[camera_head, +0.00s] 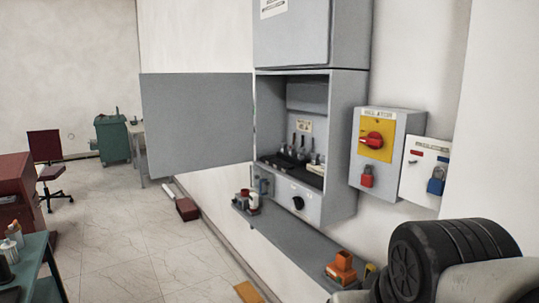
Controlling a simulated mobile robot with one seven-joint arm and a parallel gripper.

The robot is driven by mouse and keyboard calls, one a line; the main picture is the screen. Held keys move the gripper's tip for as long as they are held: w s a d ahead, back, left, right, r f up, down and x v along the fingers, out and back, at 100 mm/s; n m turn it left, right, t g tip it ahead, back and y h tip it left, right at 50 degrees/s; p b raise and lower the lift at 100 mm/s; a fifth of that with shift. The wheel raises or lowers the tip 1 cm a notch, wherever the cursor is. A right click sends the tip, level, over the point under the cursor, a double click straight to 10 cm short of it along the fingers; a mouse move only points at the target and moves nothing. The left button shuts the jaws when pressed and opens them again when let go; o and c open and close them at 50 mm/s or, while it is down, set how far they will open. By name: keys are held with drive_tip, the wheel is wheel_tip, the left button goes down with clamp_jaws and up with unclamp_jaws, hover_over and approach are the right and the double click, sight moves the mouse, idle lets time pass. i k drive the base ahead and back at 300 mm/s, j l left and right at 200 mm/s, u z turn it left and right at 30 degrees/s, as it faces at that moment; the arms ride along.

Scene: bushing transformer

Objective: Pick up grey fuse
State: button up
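A group of small items (247,201) stands on the left end of the grey shelf (290,238) under the open cabinet. The group has grey and dark red pieces, too small to tell apart; I cannot tell for sure which one is the grey fuse. The open grey cabinet (345,130) holds several upright dark-topped parts (302,148) in its lower bay. A dark knob (298,203) sits on the panel below them. My gripper is not in view, so whether it holds anything does not show.
The cabinet door (196,125) stands wide open to the left. An orange object (342,268) sits at the shelf's near right end. Tiled floor (130,235) is mostly clear at left.

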sight(292, 153)
drive_tip(key=i+j+z, duration=0.2)
drive_tip(key=i+j, duration=0.35)
drive_tip(key=i, duration=0.25)
drive_tip(key=i+j+z, duration=0.15)
drive_tip(key=i+j, duration=0.5)
drive_tip(key=i, duration=0.15)
drive_tip(key=i+j+z, duration=0.1)
drive_tip(key=i+j, duration=0.2)
drive_tip(key=i+j+z, duration=0.1)
drive_tip(key=i+j, duration=0.15)
drive_tip(key=j, duration=0.15)
drive_tip(key=i+j+z, duration=0.1)
drive_tip(key=i+j, duration=0.15)
drive_tip(key=i+j+z, duration=0.15)
drive_tip(key=j, duration=0.35)
drive_tip(key=i+u, duration=0.1)
drive_tip(key=i, duration=0.15)
